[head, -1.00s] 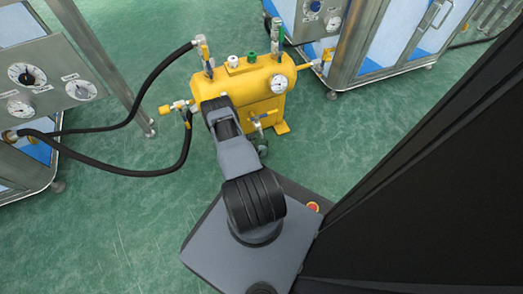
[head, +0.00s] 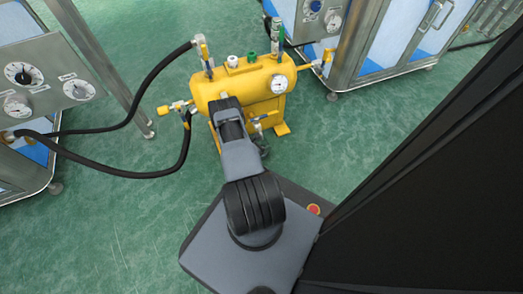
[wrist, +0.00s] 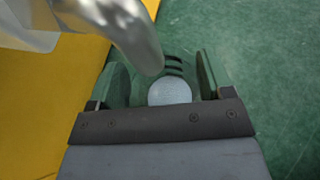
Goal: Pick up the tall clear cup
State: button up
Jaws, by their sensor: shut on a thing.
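In the wrist view my gripper (wrist: 162,76) has its two green-grey fingers on either side of a see-through thing, which I take to be the tall clear cup (wrist: 170,93). A pale round disc and a few short dark marks show between the fingers. The cup's walls are hard to make out against the green floor. The gripper is shut on it. In the head view my own arm hides the gripper and the cup.
The yellow tank (head: 268,105) with valves and a gauge stands beyond my arm. In the wrist view a blurred grey metal part (wrist: 125,25) hangs close at upper left, over yellow metal (wrist: 30,115). Black hoses (head: 150,85) run left to a gauge cabinet (head: 45,85). Green floor is clear at right.

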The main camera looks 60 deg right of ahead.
jog(key=c, duration=0.5)
jog(key=shift+r, duration=0.1)
